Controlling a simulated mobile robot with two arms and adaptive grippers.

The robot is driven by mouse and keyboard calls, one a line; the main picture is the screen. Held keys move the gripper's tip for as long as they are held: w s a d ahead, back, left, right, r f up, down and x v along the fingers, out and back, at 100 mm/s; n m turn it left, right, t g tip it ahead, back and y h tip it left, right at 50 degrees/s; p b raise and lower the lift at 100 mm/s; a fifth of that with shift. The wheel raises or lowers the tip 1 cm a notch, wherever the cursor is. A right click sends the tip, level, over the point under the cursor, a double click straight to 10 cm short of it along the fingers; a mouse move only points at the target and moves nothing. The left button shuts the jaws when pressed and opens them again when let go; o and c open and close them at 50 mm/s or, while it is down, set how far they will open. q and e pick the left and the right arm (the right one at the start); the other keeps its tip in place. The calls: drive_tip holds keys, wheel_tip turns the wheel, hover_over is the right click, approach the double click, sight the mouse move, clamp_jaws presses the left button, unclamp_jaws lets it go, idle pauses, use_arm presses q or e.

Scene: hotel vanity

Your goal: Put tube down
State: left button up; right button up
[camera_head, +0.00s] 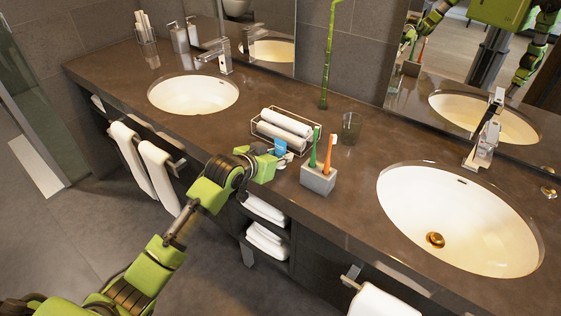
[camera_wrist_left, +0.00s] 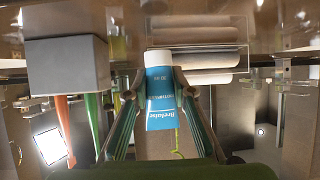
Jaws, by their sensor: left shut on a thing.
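My left gripper (camera_head: 274,162) is at the front edge of the counter, between the wire basket and the grey toothbrush holder. It is shut on a small blue tube (camera_head: 280,146) with a white end. In the left wrist view the tube (camera_wrist_left: 160,98) sits between the two fingertips (camera_wrist_left: 160,92), blue label facing the camera. It looks roughly upright, white end down in the head view. I cannot tell whether it touches the counter (camera_head: 345,195). My right gripper does not show directly.
The grey holder (camera_head: 318,180) with green and orange toothbrushes stands close right of the tube. The wire basket (camera_head: 286,128) with rolled towels is just behind. A dark glass (camera_head: 351,128) stands behind right. Basins (camera_head: 455,215) lie on both sides. Counter left of the basket is clear.

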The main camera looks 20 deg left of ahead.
use_arm(q)
wheel_tip(320, 180, down, 2)
drive_tip(key=shift+s+f, duration=0.1)
drive_tip(key=shift+f, duration=0.15)
drive_tip(key=o, duration=1.1)
drive_tip(key=v, duration=1.2)
drive_tip(key=shift+d+f, duration=0.1)
